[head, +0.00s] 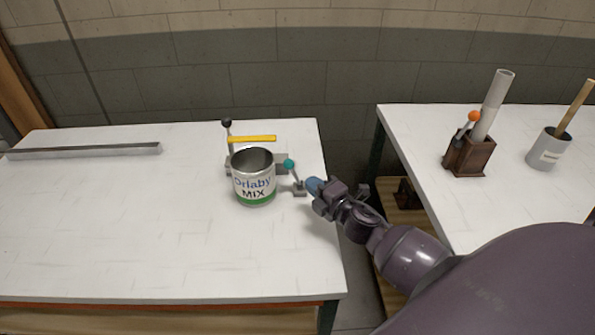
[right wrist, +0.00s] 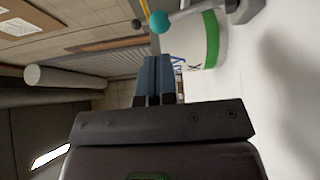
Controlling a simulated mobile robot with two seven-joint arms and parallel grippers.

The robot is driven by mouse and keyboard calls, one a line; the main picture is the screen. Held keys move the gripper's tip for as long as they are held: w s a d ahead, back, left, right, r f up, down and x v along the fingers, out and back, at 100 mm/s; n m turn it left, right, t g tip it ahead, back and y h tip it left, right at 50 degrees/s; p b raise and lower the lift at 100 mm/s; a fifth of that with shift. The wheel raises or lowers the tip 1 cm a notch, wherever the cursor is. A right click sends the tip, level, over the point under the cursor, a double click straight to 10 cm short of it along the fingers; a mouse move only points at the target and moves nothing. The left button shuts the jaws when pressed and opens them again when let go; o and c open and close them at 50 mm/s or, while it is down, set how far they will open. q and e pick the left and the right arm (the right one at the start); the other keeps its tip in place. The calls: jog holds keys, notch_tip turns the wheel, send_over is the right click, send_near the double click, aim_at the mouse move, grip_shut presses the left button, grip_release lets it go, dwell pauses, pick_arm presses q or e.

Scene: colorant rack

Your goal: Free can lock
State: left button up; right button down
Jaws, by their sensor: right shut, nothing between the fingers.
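The can (head: 254,186), labelled "Orlaby MIX" with a green band at its base, stands upright and open-topped on the left white table. A lock lever with a teal ball knob (head: 289,164) rises from a small grey base (head: 299,190) at the can's right side. In the right wrist view the teal knob (right wrist: 159,22) and the can (right wrist: 210,42) show at the top. My right gripper (head: 313,185) is shut and empty, just right of the lever; its blue fingers (right wrist: 157,78) are together. Whether they touch the lever cannot be told. My left gripper is out of view.
A black-knobbed lever (head: 227,124) and a yellow bar (head: 252,139) stand behind the can. A grey metal rail (head: 84,150) lies at the table's back left. The right table holds a brown box with an orange-knobbed lever (head: 469,156) and a grey pot (head: 547,150). The left table's front is clear.

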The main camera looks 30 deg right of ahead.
aim_at(288, 167)
jog(key=w, duration=0.5)
jog(key=shift+w+a, duration=0.1)
jog(key=shift+a, duration=0.1)
jog(key=shift+w+f, duration=0.1)
jog(key=shift+w, duration=0.65)
jog(key=shift+w+a+r+p, duration=0.1)
jog(key=shift+r+p, duration=0.1)
jog(key=shift+p, duration=0.15)
jog(key=p, duration=0.1)
jog(key=a+n+g+p, duration=0.1)
jog(key=p, duration=0.1)
jog(key=shift+w, duration=0.25)
jog(key=shift+a+f+n+p, duration=0.1)
jog(key=shift+f+n+p, duration=0.25)
jog(key=shift+n+p, duration=0.1)
